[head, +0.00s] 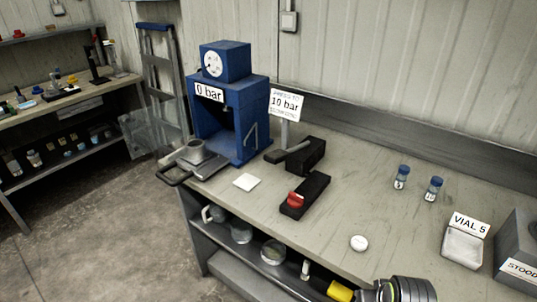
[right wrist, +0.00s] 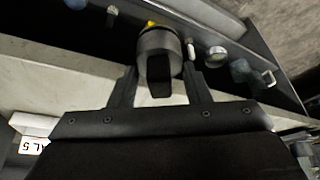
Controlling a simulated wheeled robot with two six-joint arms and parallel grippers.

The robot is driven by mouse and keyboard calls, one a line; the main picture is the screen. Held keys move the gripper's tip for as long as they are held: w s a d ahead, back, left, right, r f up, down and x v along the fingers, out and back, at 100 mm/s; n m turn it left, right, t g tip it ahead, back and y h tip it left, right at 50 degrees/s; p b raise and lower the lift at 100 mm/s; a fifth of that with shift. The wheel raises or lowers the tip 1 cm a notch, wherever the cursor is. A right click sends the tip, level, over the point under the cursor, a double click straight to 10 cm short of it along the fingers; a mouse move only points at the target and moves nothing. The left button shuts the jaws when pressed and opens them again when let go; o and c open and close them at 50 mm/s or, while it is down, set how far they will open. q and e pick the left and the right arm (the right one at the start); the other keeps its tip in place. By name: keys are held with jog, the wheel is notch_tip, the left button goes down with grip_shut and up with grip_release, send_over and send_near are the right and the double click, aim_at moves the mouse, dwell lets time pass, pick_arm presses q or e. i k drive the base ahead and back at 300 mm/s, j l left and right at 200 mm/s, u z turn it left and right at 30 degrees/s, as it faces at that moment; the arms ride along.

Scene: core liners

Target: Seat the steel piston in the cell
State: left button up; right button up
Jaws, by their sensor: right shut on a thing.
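The cell (head: 195,152) is a grey cup-like piece on a plate at the front of the blue press (head: 240,110). The press reads 0 bar. My right gripper (right wrist: 160,80) has its two dark fingers around a dark grey cylinder (right wrist: 157,42), which appears to be the steel piston. It is held over the front edge of the bench in the right wrist view; its lower end is hidden. In the head view, part of my right arm (head: 405,289) shows at the bottom edge, and the piston cannot be made out. My left gripper is not in view.
A sign (head: 286,104) asks for 10 bar. A black block with a red knob (head: 295,199), a white square (head: 246,181), a white puck (head: 358,243), two blue-capped vials (head: 401,177) and a VIAL 5 tray (head: 463,250) stand on the bench. A clear panel (head: 147,133) is left of the press.

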aim_at(196, 157)
jog(key=i+j, duration=0.1)
jog(key=j, duration=0.35)
jog(key=i+j, duration=0.15)
jog(key=j, duration=0.3)
jog(key=i+j, duration=0.1)
jog(key=j, duration=0.35)
jog(key=i+j, duration=0.1)
jog(key=j, duration=0.3)
